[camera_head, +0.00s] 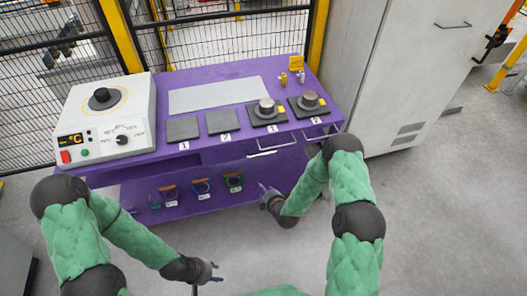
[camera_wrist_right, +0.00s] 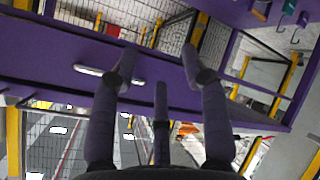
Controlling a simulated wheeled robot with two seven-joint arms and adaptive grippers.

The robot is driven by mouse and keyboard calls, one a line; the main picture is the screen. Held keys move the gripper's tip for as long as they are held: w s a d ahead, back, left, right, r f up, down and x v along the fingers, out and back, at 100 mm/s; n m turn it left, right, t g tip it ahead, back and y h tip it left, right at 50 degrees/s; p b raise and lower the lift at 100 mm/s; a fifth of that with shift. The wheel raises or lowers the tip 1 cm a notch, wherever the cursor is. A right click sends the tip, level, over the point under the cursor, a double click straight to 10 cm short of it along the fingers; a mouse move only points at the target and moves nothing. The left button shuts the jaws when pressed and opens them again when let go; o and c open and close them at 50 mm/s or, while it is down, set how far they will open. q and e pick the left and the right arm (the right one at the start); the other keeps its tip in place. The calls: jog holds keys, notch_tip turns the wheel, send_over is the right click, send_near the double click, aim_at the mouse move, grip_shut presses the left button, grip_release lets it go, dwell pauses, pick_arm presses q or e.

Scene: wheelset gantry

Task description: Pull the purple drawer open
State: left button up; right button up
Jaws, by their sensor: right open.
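The purple drawer fronts are set under the top of the purple workbench (camera_head: 215,160), at its right half. One silvery bar handle (camera_head: 276,144) is near the middle right and a second handle (camera_head: 320,135) is further right. My right gripper (camera_head: 264,188) is open and empty, below and in front of the first handle. In the right wrist view its spread fingers (camera_wrist_right: 158,62) point at the purple front, with a pale bar handle (camera_wrist_right: 108,76) near the left finger, apparently not gripped. My left gripper (camera_head: 214,272) is low over the floor, away from the bench; its fingers are small.
A white hotplate unit (camera_head: 106,120) stands on the bench's left. Knobbed dark blocks (camera_head: 267,112) and flat dark pads (camera_head: 183,128) are on top. Several small coloured items (camera_head: 201,188) are on the lower front. A grey cabinet (camera_head: 405,75) stands right; the floor in front is clear.

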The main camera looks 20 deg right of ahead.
aim_at(264, 154)
jog(key=w+d+r+n+t+h+p, duration=0.1)
jog(key=w+d+r+n+t+h, duration=0.1)
jog(key=w+d+r+n+t, duration=0.35)
jog(key=shift+n+g, duration=0.25)
jog(key=shift+g, duration=0.3)
jog(key=b+x, duration=0.1)
jog(key=x, duration=0.3)
jog(key=a+x, duration=0.1)
jog(key=x, duration=0.3)
jog(key=a+r+b+x, duration=0.1)
jog(key=x, duration=0.2)
jog(key=shift+w+f+b, duration=0.1)
jog(key=shift+w+b, duration=0.2)
jog(key=shift+w, duration=0.2)
grip_shut()
